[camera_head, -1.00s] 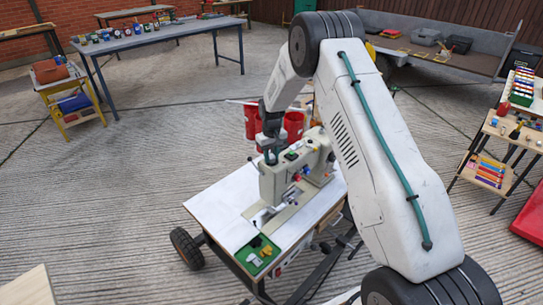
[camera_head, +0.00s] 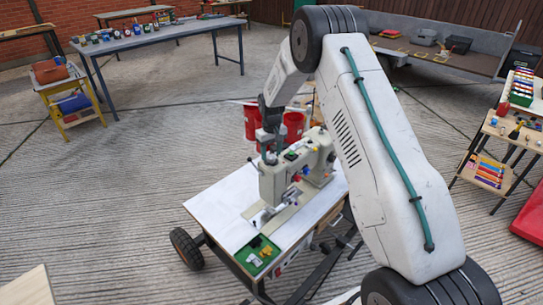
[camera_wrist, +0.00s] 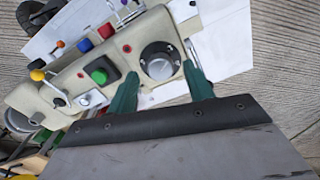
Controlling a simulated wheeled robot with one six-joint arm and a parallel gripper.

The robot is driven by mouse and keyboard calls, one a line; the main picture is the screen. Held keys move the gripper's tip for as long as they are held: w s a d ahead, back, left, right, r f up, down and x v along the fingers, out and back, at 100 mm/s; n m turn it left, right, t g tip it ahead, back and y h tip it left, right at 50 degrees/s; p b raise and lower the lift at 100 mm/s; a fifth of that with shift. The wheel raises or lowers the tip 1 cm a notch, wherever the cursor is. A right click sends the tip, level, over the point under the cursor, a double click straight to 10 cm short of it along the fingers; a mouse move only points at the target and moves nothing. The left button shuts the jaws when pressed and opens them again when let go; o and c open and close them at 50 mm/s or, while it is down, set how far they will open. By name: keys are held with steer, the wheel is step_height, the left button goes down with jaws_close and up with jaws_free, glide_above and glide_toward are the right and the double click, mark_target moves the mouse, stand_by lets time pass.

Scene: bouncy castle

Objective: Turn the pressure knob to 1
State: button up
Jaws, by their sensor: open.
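The pressure knob appears to be the round black dial with a silver centre (camera_wrist: 158,62) on the sewing machine's beige body in the wrist view. Its markings are too small to read. The sewing machine (camera_head: 281,178) stands on a white table in the head view. My gripper (camera_wrist: 162,80) is open, with one green finger on each side of the dial and the tips close to it. I cannot tell if they touch it. In the head view my gripper (camera_head: 269,150) is at the top left end of the machine, partly hidden by dark wrist parts.
Near the dial on the machine are a green button (camera_wrist: 101,71), a red knob (camera_wrist: 106,30), a blue knob (camera_wrist: 85,45) and a yellow-tipped lever (camera_wrist: 38,75). Red buckets (camera_head: 293,125) stand behind the table. Open concrete floor lies left of the table.

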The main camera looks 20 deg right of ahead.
mark_target(271, 157)
step_height(271, 157, up, 6)
steer(key=shift+f, duration=0.1)
stand_by(0.5)
steer(key=s, duration=0.1)
steer(key=s+f+g, duration=0.1)
steer(key=s, duration=0.1)
steer(key=shift+s+a+f, duration=0.15)
steer(key=shift+f, duration=0.05)
steer(key=s+a+r, duration=0.2)
steer(key=s+r, duration=0.7)
steer(key=s, duration=0.6)
steer(key=s+a+r+m+t, duration=0.1)
steer(key=s+a+r, duration=0.1)
steer(key=s+r, duration=0.7)
steer(key=s+a+r+t, duration=0.1)
steer(key=s+r, duration=0.9)
steer(key=s, duration=1.2)
steer(key=shift+s+a+m, duration=0.25)
steer(key=shift+a+m, duration=0.05)
steer(key=shift+a, duration=0.4)
